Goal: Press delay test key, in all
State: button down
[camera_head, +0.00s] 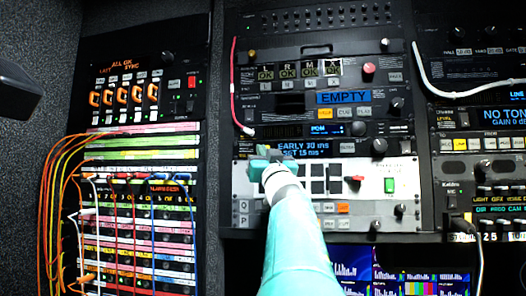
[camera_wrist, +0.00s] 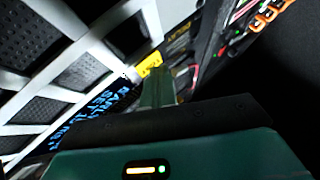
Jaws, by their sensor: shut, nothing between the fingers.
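My gripper (camera_head: 268,160) is shut and empty, at the upper left of the white panel (camera_head: 240,180), just under a blue-lit display (camera_head: 303,149) reading "EARLY 30 ms" and "SET 15 ms". In the wrist view the shut fingers (camera_wrist: 158,82) point at a small yellow piece (camera_wrist: 149,64) with dark marks. I cannot tell whether they touch it. The display shows there too (camera_wrist: 85,115), left of the fingers. No key can be read as the delay test key; my gripper and arm hide part of the panel's left side.
Dark keys (camera_head: 319,186), a red switch (camera_head: 355,179) and a green switch (camera_head: 389,185) are on the white panel. A left rack has orange loops (camera_head: 122,95) and hanging coloured cables (camera_head: 48,190). A pink cable (camera_head: 234,85) hangs above my gripper. Monitors (camera_head: 425,284) stand below.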

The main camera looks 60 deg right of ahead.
jog(key=shift+s+a, duration=0.25)
jog(key=shift+a, duration=0.35)
jog(key=shift+a, duration=0.1)
jog(key=shift+s+a, duration=0.3)
jog(key=shift+a, duration=0.45)
jog(key=shift+s+a, duration=0.35)
jog(key=shift+a, duration=0.35)
jog(key=shift+s+a, duration=0.3)
jog(key=shift+a, duration=0.45)
jog(key=shift+f, duration=0.1)
